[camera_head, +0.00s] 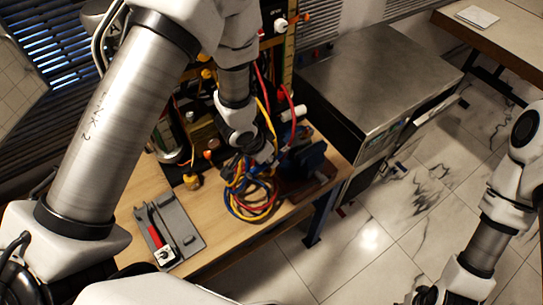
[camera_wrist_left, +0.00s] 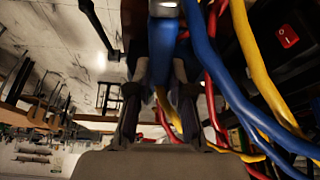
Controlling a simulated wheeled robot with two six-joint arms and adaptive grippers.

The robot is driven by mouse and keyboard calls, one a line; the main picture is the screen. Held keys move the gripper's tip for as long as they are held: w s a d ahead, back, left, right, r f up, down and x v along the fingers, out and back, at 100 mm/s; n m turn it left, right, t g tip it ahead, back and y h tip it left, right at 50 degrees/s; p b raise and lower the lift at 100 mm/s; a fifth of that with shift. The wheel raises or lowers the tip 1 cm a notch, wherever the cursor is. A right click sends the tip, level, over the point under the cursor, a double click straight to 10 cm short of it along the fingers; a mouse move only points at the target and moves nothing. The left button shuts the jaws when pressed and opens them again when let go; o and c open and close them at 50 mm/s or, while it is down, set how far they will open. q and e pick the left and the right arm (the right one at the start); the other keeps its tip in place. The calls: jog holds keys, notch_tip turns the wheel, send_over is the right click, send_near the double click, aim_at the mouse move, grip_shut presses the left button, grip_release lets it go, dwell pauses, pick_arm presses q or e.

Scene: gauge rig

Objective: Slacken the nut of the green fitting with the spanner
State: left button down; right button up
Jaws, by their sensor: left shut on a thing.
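My left gripper (camera_wrist_left: 158,100) is seen from behind in the left wrist view, its fingers closed in on a blue thing (camera_wrist_left: 161,55) with a pale metal end at the top. I cannot tell whether this is the spanner. In the head view my left wrist reaches down at the coiled cables (camera_head: 250,190), and its fingertips are hidden among them. I cannot make out the green fitting or its nut for certain in either view. My right arm shows at the right edge; its fingers are out of frame.
A grey tray (camera_head: 185,222) with a red-handled tool (camera_head: 156,232) lies on the wooden bench (camera_head: 130,205). A blue vise-like block (camera_head: 305,160) stands close beside the cables. A metal-topped cabinet (camera_head: 375,75) is at the right. Red, blue and yellow cables (camera_wrist_left: 262,85) crowd the wrist's right side.

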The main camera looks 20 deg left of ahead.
aim_at(259, 167)
pick_arm(q)
jog(key=shift+s+a+b, duration=0.45)
jog(key=shift+s+b, duration=0.15)
jog(key=shift+s, duration=0.2)
jog(key=shift+s+a+b, duration=0.4)
jog(key=shift+s+b, duration=0.15)
jog(key=shift+s, duration=0.2)
jog(key=shift+r+p, duration=1.4)
jog(key=shift+r, duration=0.05)
jog(key=shift+r+p, duration=0.45)
jog(key=shift+r, duration=0.45)
jog(key=shift+f, duration=0.1)
